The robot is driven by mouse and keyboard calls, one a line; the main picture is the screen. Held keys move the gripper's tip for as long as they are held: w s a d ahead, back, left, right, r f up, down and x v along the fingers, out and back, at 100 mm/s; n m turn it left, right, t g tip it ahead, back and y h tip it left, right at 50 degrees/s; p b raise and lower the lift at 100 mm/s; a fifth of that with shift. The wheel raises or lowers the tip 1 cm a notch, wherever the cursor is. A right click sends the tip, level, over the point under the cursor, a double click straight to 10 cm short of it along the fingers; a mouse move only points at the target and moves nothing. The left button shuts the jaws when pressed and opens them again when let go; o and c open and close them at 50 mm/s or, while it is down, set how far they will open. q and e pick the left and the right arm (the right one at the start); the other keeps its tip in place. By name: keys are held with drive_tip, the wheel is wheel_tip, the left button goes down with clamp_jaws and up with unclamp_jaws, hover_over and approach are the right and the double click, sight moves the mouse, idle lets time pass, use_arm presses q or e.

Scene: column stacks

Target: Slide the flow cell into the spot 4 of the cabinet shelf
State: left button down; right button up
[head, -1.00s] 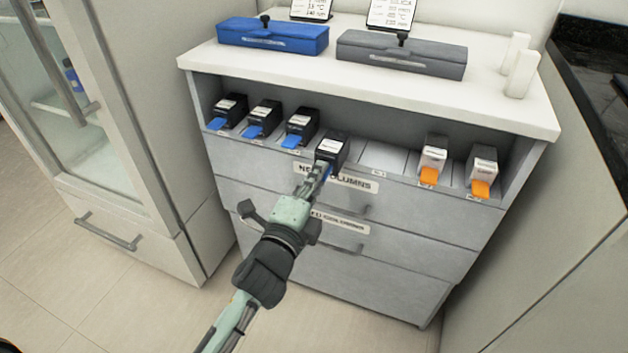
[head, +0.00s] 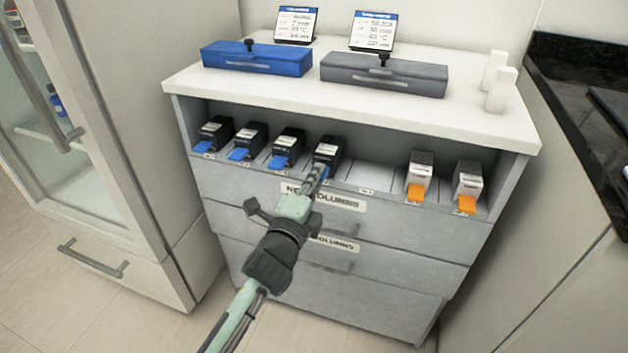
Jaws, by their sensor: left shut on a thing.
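A black flow cell (head: 327,149) with a white label sits at the fourth place from the left on the cabinet shelf (head: 376,176). My left gripper (head: 318,176) reaches up from below and is shut on the front end of this flow cell, with a little blue showing between the fingers. How deep the cell sits in its slot is hard to tell. My right gripper is not in view.
Several black cells with blue tabs (head: 248,141) stand to the left. An empty place is to the right, then two white cells with orange tabs (head: 419,176). A blue box (head: 257,60) and a grey box (head: 383,76) lie on top. Drawers are below.

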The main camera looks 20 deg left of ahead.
use_arm(q)
drive_tip(key=shift+f, duration=0.1)
drive_tip(key=c, duration=1.6)
unclamp_jaws()
drive_tip(key=shift+f, duration=0.1)
drive_tip(key=shift+s, duration=0.15)
drive_tip(key=s, duration=1.2)
drive_tip(key=s+a+f+n+g+y, duration=0.1)
drive_tip(key=s+a+f+n+g, duration=0.2)
drive_tip(key=f, duration=0.5)
drive_tip(key=a+f+n+g+y, duration=0.2)
drive_tip(key=a+f+n+g, duration=0.15)
drive_tip(key=f+n, duration=0.35)
drive_tip(key=s+a+f+n+g, duration=0.1)
drive_tip(key=s+f+n+g, duration=0.1)
drive_tip(key=s+f, duration=0.2)
drive_tip(key=s+a+f+n+g, duration=0.1)
drive_tip(key=s+f+n+g, duration=0.1)
drive_tip(key=s+f, duration=0.3)
drive_tip(key=s+a+f+n+g+h, duration=0.1)
drive_tip(key=s+f+n+g, duration=0.1)
drive_tip(key=s+f+g, duration=0.2)
drive_tip(key=shift+s+a+f+n+g, duration=0.15)
drive_tip(key=shift+a+f, duration=0.05)
drive_tip(key=shift+f, duration=0.25)
drive_tip(key=shift+s+a+f+n+g, duration=0.1)
drive_tip(key=shift+s+a+f+n, duration=0.05)
drive_tip(key=shift+f, duration=0.3)
